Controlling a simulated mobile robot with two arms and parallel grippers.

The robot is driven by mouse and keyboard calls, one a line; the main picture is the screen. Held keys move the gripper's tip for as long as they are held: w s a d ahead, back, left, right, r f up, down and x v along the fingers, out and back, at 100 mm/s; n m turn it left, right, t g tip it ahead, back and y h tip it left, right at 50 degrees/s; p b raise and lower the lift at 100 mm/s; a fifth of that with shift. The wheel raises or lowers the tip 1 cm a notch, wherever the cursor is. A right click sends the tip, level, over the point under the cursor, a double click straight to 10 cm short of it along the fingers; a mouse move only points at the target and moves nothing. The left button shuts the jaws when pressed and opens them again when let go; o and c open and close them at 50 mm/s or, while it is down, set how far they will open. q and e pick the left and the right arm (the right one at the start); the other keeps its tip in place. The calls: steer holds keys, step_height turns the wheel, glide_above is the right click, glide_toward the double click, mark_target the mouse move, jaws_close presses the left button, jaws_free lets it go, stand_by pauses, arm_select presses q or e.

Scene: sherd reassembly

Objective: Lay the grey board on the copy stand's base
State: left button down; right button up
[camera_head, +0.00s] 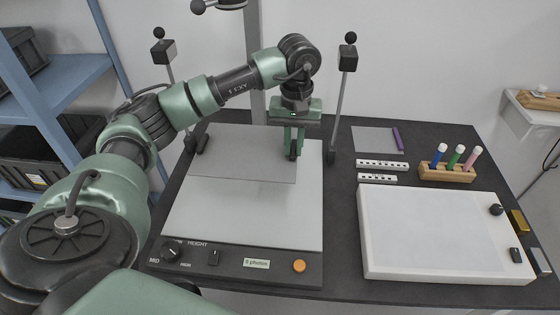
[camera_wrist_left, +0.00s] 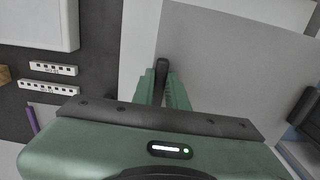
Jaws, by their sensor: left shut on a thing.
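The grey board (camera_head: 240,152) is a flat, mid-grey rectangle over the back part of the copy stand's base (camera_head: 240,215), whose lighter top shows in front of it and to its right. My left gripper (camera_head: 294,155) points down at the board's right edge. It is shut on a dark upright grip (camera_wrist_left: 162,72) at that edge, and the board (camera_wrist_left: 235,75) spreads out to the right in the left wrist view. I cannot tell whether the board touches the base or hangs slightly above it. My right gripper is not in view.
A white light panel (camera_head: 440,235) lies on the dark table (camera_head: 345,240) right of the stand. Behind it are two white scale bars (camera_head: 382,165), a purple pen (camera_head: 398,138) and a wooden marker block (camera_head: 447,172). Lamp posts (camera_head: 341,100) flank the stand.

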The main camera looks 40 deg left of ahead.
arm_select(q)
glide_above(291, 191)
step_height(291, 191, down, 9)
steer(key=shift+f+p, duration=0.1)
steer(key=shift+p, duration=0.35)
step_height(291, 191, down, 5)
steer(key=shift+w+r, duration=0.1)
steer(key=c, duration=1.4)
jaws_free()
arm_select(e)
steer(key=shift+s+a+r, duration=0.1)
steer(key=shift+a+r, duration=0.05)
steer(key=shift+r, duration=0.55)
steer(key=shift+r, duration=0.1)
